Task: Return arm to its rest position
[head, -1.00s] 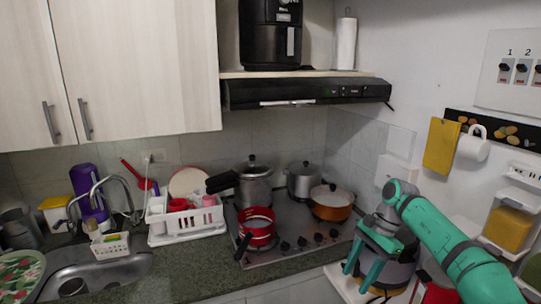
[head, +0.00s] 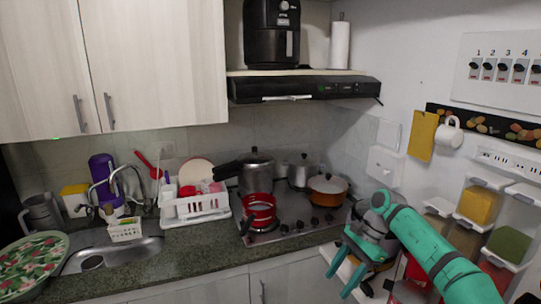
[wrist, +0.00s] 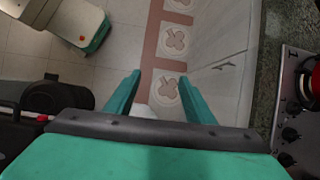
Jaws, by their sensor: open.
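My gripper (head: 341,275) hangs at the lower right of the head view, on my teal arm. Its two teal fingers are apart, with nothing visible between them. In the wrist view my gripper (wrist: 156,88) points down over the floor, the fingers spread and empty. The spice dispensers (head: 477,205) are on the right wall in the head view, with yellow and green contents. My arm passes in front of some of them.
The stove (head: 290,224) carries a red pot (head: 259,207), an orange pot (head: 327,188) and metal pots. A white dish rack (head: 195,206) and a sink (head: 110,256) are to its left. In the wrist view, tiled floor (wrist: 110,62) lies below my gripper, and the counter edge is at right.

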